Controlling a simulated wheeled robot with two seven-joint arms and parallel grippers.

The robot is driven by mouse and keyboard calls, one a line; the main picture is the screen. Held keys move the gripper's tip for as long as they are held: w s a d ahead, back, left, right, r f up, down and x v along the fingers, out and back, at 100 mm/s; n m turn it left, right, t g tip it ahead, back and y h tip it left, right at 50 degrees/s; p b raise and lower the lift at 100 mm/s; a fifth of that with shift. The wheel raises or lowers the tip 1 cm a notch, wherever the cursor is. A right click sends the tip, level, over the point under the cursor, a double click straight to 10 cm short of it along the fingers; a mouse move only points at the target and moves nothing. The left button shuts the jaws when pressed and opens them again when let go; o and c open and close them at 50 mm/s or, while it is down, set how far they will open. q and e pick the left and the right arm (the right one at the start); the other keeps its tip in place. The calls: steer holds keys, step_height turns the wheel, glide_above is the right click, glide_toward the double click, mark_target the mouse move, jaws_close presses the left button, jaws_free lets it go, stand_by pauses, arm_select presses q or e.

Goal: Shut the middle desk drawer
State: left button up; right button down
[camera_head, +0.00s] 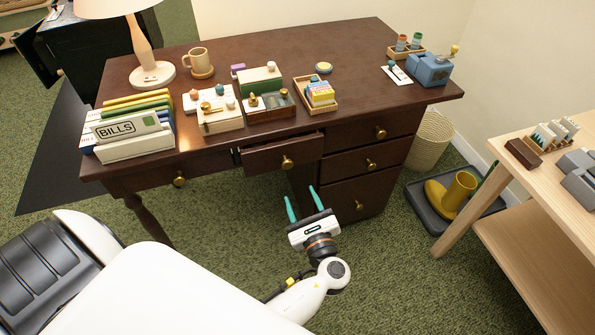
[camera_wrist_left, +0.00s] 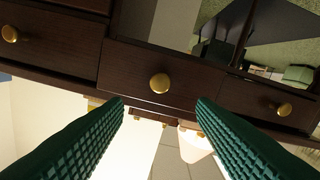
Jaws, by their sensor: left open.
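The dark brown desk (camera_head: 235,55) has a middle drawer (camera_head: 257,157) that stands partly out, its front ahead of the drawers on either side. Its round brass knob (camera_head: 287,162) faces me. In the left wrist view the middle drawer (camera_wrist_left: 190,91) and its knob (camera_wrist_left: 160,83) appear centred between the fingers, picture upside down. My left gripper (camera_head: 299,192) is open and empty, with teal fingers pointing toward the desk, in front of and apart from the drawer; its fingers also fill the left wrist view's lower part (camera_wrist_left: 160,104). My right gripper is not in view.
The left drawer (camera_head: 205,170) and upper right drawer (camera_head: 360,136) look shut. Bill folders (camera_head: 130,137), boxes and a lamp (camera_head: 150,72) stand on the desktop. A light wooden table (camera_head: 510,165) and a grey tray with a yellow boot-like object (camera_head: 455,192) are at right. Carpet before the desk is clear.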

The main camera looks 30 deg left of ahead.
mark_target(288, 166)
arm_select(q)
steer(key=x, duration=1)
steer(key=shift+w+a, duration=0.1)
steer(key=shift+w, duration=0.05)
jaws_close()
